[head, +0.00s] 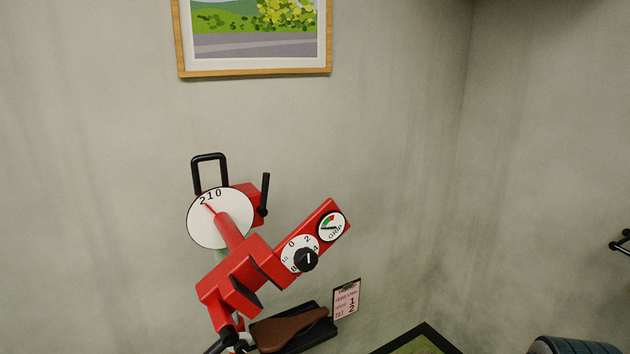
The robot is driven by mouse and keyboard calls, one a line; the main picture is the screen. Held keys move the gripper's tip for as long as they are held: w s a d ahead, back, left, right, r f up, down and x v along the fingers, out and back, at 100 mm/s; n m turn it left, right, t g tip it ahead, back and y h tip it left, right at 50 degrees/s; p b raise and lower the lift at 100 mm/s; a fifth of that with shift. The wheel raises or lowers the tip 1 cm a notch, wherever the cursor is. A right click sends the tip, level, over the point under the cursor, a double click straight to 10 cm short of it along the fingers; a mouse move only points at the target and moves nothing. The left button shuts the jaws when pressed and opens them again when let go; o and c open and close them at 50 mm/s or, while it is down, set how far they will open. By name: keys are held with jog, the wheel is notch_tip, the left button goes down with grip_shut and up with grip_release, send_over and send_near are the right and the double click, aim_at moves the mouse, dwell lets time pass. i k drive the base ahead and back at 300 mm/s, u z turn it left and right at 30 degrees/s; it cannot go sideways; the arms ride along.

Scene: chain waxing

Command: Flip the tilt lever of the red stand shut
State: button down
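The red stand (233,276) rises from the bottom of the head view, left of the middle, in front of the wall. At its top a white disc (220,232) is marked 2 1 0, and a red pointer on it points up and left, near the 2. A black lever (264,196) stands nearly upright at the right of the red block behind the disc; it looks like the tilt lever. A black loop handle (210,157) stands above the disc. A slanted red arm carries a black knob (306,260) and a GRIP gauge (332,227). My gripper is not in view.
A brown saddle (290,331) lies below the stand's arm, beside a small card (346,298). A framed picture (255,73) hangs on the wall above. A dark ribbed object (573,346) shows at the bottom right. The space around the lever looks clear.

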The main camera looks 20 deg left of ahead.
aim_at(262, 211)
jog(key=z, duration=0.2)
jog(key=k, duration=0.95)
jog(key=u, duration=1.05)
jog(key=i, duration=0.5)
jog(key=u, duration=0.05)
